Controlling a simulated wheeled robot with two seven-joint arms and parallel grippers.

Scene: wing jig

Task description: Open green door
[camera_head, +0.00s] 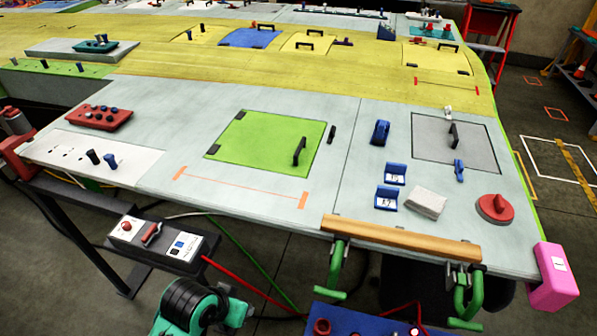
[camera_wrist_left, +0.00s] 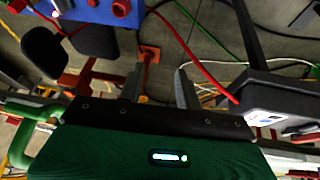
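The green door (camera_head: 262,138) lies flat and shut in the grey wing panel in the head view. Black hinges sit along its left edge, and a black handle (camera_head: 299,151) stands near its right edge. A small black latch-like piece (camera_head: 332,134) is just right of the door. In the left wrist view my left gripper (camera_wrist_left: 160,82) has its two fingers apart with nothing between them. It is away from the door, which that view does not show. Part of my left arm shows at the bottom of the head view; its fingertips cannot be made out there. My right gripper is not in view.
A wooden bar (camera_head: 400,238) with green clamps runs along the front edge. A control box (camera_head: 155,243) and a blue box (camera_head: 365,322) stand below the edge. A grey hatch (camera_head: 472,143), blue blocks and a red knob (camera_head: 495,208) lie right of the door.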

